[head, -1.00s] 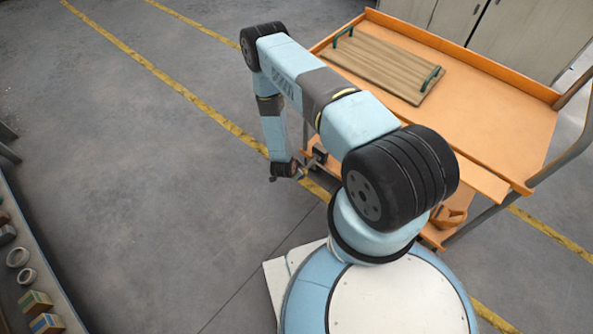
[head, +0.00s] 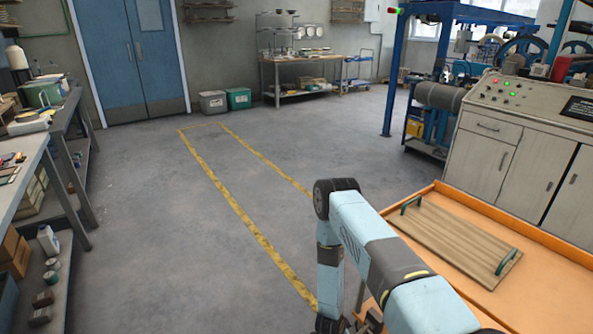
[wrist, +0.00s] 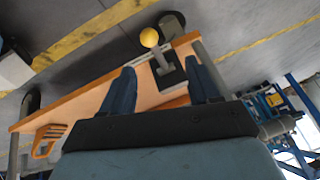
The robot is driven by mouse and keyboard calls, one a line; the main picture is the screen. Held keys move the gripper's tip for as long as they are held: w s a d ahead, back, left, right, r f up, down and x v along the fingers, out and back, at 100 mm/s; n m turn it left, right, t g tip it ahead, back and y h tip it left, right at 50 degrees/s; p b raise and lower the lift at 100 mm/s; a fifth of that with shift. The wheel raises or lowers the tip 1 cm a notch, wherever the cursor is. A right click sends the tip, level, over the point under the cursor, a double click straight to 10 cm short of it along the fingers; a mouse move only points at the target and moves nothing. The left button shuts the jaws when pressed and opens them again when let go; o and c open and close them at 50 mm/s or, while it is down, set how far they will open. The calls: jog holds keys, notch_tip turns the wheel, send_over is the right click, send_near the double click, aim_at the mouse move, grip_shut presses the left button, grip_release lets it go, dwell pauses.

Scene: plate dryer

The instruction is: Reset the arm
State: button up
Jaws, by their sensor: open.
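My gripper (wrist: 165,92) shows in the wrist view with its two dark blue fingers spread apart and nothing between them. Beyond the fingers are an orange cart edge (wrist: 85,108) and a lever with a yellow ball knob (wrist: 149,38). In the head view my arm is folded, with its upper link raised and its forearm hanging down at the left side of the orange cart (head: 545,305). The gripper itself is mostly cut off by the bottom edge there.
A wooden tray (head: 455,240) with two green handles lies on the cart. A grey control cabinet (head: 515,160) stands behind it. A workbench (head: 25,160) with shelves lines the left. The floor (head: 150,240) between is open, with yellow lines.

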jog(key=w+a+r+n+y, duration=0.1)
jog(key=w+a+r+y, duration=0.15)
jog(key=w+r, duration=0.85)
notch_tip(320, 180, up, 40)
jog(key=w+a+n+t+y, duration=0.1)
jog(key=w+a+n+y, duration=0.15)
jog(key=n, duration=0.25)
jog(key=s+d+r+n, duration=0.1)
jog(key=s+r+n, duration=0.1)
jog(key=s+r, duration=0.7)
jog(key=s+d+r+n, duration=0.25)
jog(key=s+r, duration=0.25)
jog(key=r, duration=0.7)
jog(key=s+d+r+n, duration=0.2)
jog(key=s+r, duration=0.2)
jog(key=s, duration=0.7)
jog(key=s+d+r+n, duration=0.1)
jog(key=s+r, duration=0.4)
jog(key=s, duration=0.7)
jog(key=shift+d+n+h, duration=0.3)
jog(key=shift+d+n, duration=0.05)
jog(key=shift+d, duration=0.2)
jog(key=shift+c, duration=0.3)
